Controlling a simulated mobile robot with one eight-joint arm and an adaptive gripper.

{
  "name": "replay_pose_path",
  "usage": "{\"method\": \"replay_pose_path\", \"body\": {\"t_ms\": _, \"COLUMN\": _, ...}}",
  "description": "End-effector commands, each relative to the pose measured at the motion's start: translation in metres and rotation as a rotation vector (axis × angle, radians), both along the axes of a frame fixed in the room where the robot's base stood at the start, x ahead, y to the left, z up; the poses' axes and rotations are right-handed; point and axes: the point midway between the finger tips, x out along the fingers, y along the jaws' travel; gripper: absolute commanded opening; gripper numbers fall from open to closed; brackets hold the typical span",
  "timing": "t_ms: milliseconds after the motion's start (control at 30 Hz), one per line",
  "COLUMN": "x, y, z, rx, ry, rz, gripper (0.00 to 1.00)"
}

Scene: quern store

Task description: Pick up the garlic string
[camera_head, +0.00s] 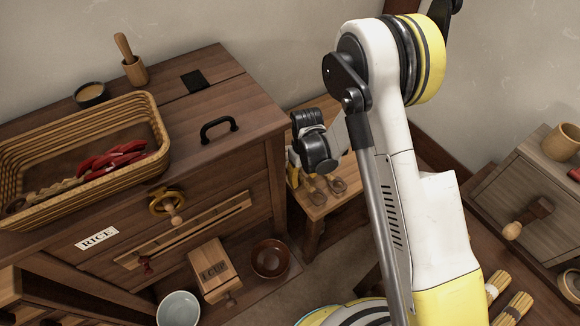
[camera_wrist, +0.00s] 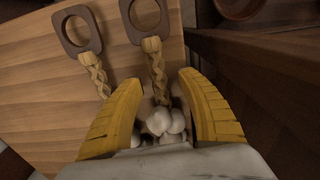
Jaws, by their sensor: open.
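A garlic string (camera_wrist: 157,72) shows in the wrist view, with a dark ring at its top, a pale plaited stem and white bulbs at its lower end. It lies on a light wooden stool top (camera_wrist: 40,120). My gripper (camera_wrist: 160,88) is open, with one yellow finger on each side of the stem and bulbs. I cannot tell whether either finger touches them. A second garlic string (camera_wrist: 93,68) lies to the left, its lower part hidden behind the left finger. In the head view, the gripper is over the stool (camera_head: 318,209), largely hidden by my wrist.
A wooden chest (camera_head: 255,115) with a black handle stands left of the stool and carries a wicker basket (camera_head: 150,105). A brown bowl (camera_head: 270,258) and a pale bowl (camera_head: 178,308) are below. A grey wooden box (camera_head: 530,185) stands at the right.

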Motion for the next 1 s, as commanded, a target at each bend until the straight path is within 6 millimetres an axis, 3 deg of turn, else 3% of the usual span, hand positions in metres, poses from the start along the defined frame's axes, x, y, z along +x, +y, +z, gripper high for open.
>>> {"method": "replay_pose_path", "body": {"t_ms": 67, "x": 0.000, "y": 0.000, "z": -0.011, "rx": 0.000, "ry": 0.000, "rz": 0.000, "gripper": 0.45}}
{"method": "replay_pose_path", "body": {"t_ms": 267, "x": 0.000, "y": 0.000, "z": -0.010, "rx": 0.000, "ry": 0.000, "rz": 0.000, "gripper": 0.45}}
{"method": "replay_pose_path", "body": {"t_ms": 433, "x": 0.000, "y": 0.000, "z": -0.009, "rx": 0.000, "ry": 0.000, "rz": 0.000, "gripper": 0.00}}
{"method": "replay_pose_path", "body": {"t_ms": 867, "x": 0.000, "y": 0.000, "z": -0.009, "rx": 0.000, "ry": 0.000, "rz": 0.000, "gripper": 0.00}}
{"method": "replay_pose_path", "body": {"t_ms": 1000, "x": 0.000, "y": 0.000, "z": -0.001, "rx": 0.000, "ry": 0.000, "rz": 0.000, "gripper": 0.00}}
